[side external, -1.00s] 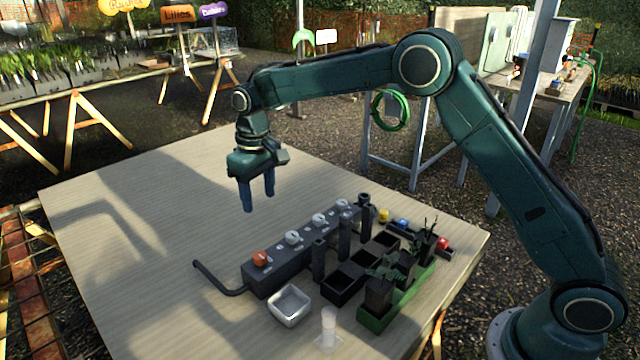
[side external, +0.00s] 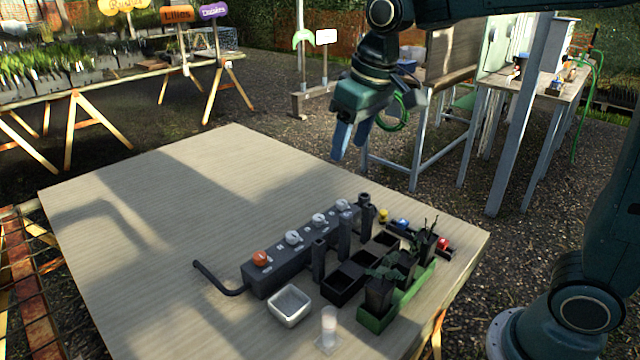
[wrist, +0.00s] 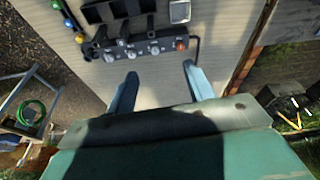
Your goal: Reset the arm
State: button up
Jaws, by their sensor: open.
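My gripper (side external: 350,143) is high above the back right edge of the table in the side view, tilted, with its two blue fingers pointing down. In the wrist view my gripper (wrist: 157,85) shows its fingers wide apart with nothing between them. Below lies the wooden table (side external: 130,220) with a grey block (side external: 270,278) carrying one orange knob (side external: 260,258) and several white knobs. The gripper touches none of these.
A white square dish (side external: 289,306), a clear tube (side external: 328,328), black pots and a green tray (side external: 376,318) stand at the front right. The table's left half is clear. A workbench (side external: 440,150) stands behind.

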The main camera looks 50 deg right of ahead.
jog(key=s+d+f+t, duration=0.1)
jog(key=s, duration=0.9)
jog(key=s+d+f+m+t, duration=0.1)
jog(key=s+d+f, duration=0.1)
jog(key=s, duration=0.8)
jog(key=shift+s+d+t, duration=0.2)
jog(key=shift+d+t, duration=0.05)
jog(key=shift+t, duration=0.05)
